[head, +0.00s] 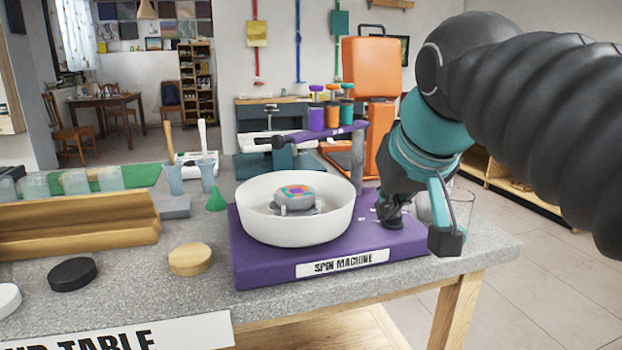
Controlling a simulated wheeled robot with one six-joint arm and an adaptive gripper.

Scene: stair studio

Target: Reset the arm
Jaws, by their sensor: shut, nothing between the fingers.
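My arm comes in from the right, and my gripper (390,212) points down over the right side of the purple spin machine (262,268). The gripper is shut and empty. Its fingertips are at or just above the machine's top; I cannot tell whether they touch it. The white round bowl (262,226) of the machine is to the left of the gripper. Inside the bowl sits a stone-like piece (296,192) with bright paint patches on a small holder. My gripper hides part of the machine's top.
A purple arm (318,134) with several paint bottles stands behind the bowl, close to my arm. A clear glass (461,212) is just right of my gripper. A wooden rack (75,240), a black disc (72,274) and a wooden disc (190,259) occupy the table's left.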

